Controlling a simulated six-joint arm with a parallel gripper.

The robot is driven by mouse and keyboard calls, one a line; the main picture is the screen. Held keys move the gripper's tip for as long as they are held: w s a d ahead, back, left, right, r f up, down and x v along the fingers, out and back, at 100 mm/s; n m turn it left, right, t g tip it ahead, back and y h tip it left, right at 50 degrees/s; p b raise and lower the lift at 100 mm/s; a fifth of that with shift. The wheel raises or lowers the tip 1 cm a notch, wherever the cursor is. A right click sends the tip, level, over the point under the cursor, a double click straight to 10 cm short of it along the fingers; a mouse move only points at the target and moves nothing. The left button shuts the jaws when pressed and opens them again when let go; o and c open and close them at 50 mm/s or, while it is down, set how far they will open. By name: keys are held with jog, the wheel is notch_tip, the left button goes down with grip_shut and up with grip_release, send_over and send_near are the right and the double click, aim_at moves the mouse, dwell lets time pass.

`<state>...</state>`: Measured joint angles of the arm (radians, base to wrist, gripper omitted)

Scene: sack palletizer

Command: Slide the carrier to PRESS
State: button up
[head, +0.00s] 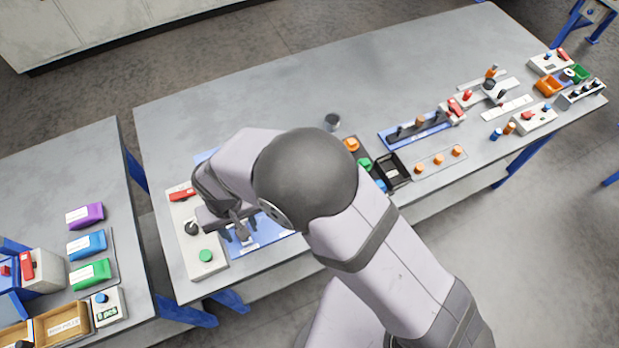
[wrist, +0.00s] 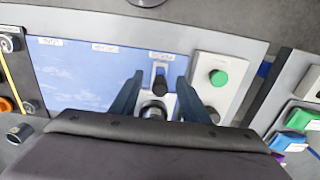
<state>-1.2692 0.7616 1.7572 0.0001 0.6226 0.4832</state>
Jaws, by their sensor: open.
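A blue board (wrist: 85,80) with several small white labels lies on the table; the label text is too small to read. What looks like the carrier (wrist: 160,82), a small pale piece with a dark upright part, sits at the board's end beside the green-button panel. My gripper (wrist: 159,85) is open, with one finger on each side of the carrier; I cannot tell whether they touch it. In the head view my gripper (head: 238,230) is low over the board (head: 272,232), and my arm hides much of the board and the carrier.
A pale control panel (head: 185,215) with a red switch, a black knob and a green button (head: 206,256) stands close on the left. A dark cup (head: 332,122) and a black tray (head: 392,172) are to the right. The back of the table is clear.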

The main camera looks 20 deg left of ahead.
jog(key=shift+r, duration=0.2)
jog(key=shift+r+p, duration=1.75)
jog(key=shift+r, duration=0.3)
jog(key=shift+r, duration=0.15)
jog(key=shift+r+p, duration=1.4)
jog(key=shift+r, duration=0.25)
